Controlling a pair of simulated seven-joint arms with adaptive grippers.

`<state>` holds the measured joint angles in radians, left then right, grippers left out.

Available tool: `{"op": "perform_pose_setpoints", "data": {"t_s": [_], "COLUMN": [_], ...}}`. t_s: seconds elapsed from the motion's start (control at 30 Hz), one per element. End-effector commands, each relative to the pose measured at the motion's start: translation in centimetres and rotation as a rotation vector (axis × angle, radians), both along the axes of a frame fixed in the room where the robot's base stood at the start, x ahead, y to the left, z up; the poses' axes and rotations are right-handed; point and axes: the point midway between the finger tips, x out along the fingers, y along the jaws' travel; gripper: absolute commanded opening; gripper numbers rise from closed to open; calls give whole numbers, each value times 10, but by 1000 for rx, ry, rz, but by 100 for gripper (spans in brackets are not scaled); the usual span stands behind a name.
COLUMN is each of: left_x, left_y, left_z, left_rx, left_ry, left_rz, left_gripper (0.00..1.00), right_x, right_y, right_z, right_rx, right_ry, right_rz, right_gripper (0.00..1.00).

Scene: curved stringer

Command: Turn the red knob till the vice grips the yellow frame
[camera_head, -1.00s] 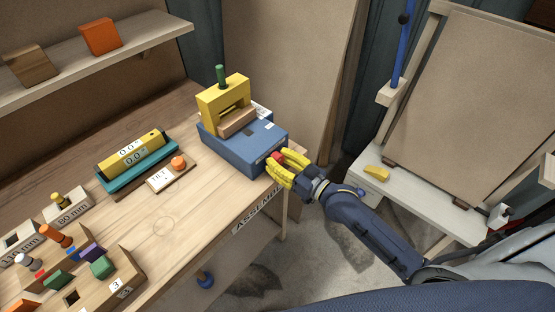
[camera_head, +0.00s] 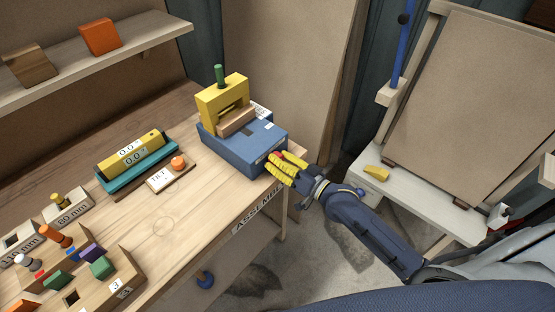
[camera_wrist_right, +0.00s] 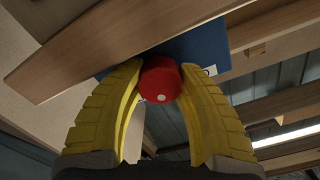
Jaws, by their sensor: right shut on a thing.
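The red knob (camera_wrist_right: 160,80) sits between the yellow fingers of my right gripper (camera_wrist_right: 158,95) in the right wrist view. In the head view the right gripper (camera_head: 285,167) is shut on it at the front face of the blue vice (camera_head: 243,150), and the fingers hide most of the knob. The yellow frame (camera_head: 224,97) stands upright on the vice, with a green peg (camera_head: 220,76) on top. A wooden block (camera_head: 237,122) lies at the frame's opening. I cannot tell whether the vice touches the frame. My left gripper is not in view.
A teal stand (camera_head: 137,168) with a yellow gauge bar and a "TILT" board (camera_head: 171,176) with an orange knob lie left of the vice. Peg blocks (camera_head: 90,265) stand at the front left. The bench middle is clear.

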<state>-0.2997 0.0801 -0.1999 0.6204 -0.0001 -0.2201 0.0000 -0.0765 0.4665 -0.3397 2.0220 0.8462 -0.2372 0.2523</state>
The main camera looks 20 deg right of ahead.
Motion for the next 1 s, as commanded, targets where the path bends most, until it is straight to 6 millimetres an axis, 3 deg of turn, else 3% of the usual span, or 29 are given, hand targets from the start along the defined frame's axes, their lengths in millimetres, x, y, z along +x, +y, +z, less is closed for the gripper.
{"op": "perform_pose_setpoints", "data": {"t_s": [0.23, 0.27, 0.5, 1.0], "left_x": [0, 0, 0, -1], "left_y": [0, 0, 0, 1], "left_z": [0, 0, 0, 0], "left_rx": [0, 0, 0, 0], "left_ry": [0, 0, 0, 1], "left_rz": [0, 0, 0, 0], "left_gripper": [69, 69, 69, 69], "right_x": [1, 1, 1, 0], "right_y": [-1, -1, 0, 0], "right_z": [3, 3, 2, 0], "right_rx": [3, 3, 1, -38], "right_ry": [-6, -6, -4, -24], "right_rz": [-2, -2, -1, -1], "right_gripper": [5, 39, 64, 64]}}
